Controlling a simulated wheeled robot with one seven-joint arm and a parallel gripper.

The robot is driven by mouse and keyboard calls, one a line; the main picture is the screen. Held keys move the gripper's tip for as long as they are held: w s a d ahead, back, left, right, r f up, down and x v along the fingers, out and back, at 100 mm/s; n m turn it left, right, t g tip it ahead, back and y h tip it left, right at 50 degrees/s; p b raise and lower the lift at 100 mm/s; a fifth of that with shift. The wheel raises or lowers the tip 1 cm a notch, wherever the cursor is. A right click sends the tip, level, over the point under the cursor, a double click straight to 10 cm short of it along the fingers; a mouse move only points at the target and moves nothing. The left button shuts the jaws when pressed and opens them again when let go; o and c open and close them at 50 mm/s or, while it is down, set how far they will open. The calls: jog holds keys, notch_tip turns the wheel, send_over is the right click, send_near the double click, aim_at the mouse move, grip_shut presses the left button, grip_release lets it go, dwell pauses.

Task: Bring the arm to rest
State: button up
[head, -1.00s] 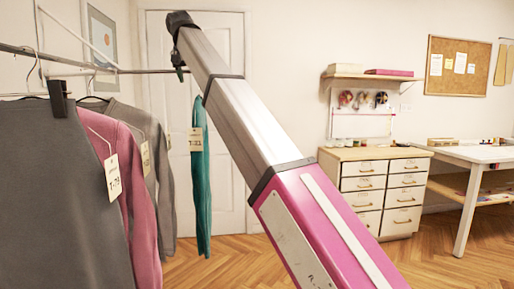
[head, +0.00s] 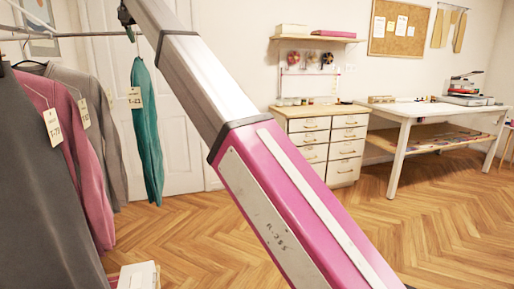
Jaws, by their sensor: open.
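My arm (head: 265,185), pink near me and bare metal farther out, runs from the bottom right up to the top left. Its far end is cut off by the top edge of the picture; only a small dark part shows there, beside the clothes rail. My gripper cannot be made out in this view. The arm passes in front of the white door, to the right of a teal garment (head: 147,130). I cannot tell how near the arm's end is to the rail.
Grey and pink tagged garments (head: 85,155) hang close at the left. A white object (head: 138,275) shows at the bottom left. A drawer cabinet (head: 318,150) and a white table (head: 428,108) stand at the back right. Wooden floor (head: 430,225) is clear at the right.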

jog(key=w+d+f+g, duration=0.1)
jog(key=w+d+f, duration=0.3)
jog(key=d+f, duration=0.85)
jog(key=w+d+f+m+g+h, duration=0.1)
jog(key=w+d+f, duration=0.4)
jog(key=f, duration=1.5)
jog(key=w+d+f, duration=0.3)
jog(key=d+f, duration=0.7)
jog(key=f, duration=0.6)
jog(key=s+d+f+g, duration=0.1)
jog(key=s+d+f, duration=0.6)
jog(key=d+f, duration=0.2)
jog(key=s+d+f+m+g, duration=0.1)
jog(key=s+d+f, duration=0.6)
jog(key=d+f, duration=0.3)
jog(key=s+d+f+m+y, duration=0.1)
jog(key=s+d+f, duration=0.7)
jog(key=f, duration=0.5)
jog(key=shift+d+f+g, duration=0.2)
jog(key=shift+d+g, duration=0.2)
jog(key=shift+d, duration=0.6)
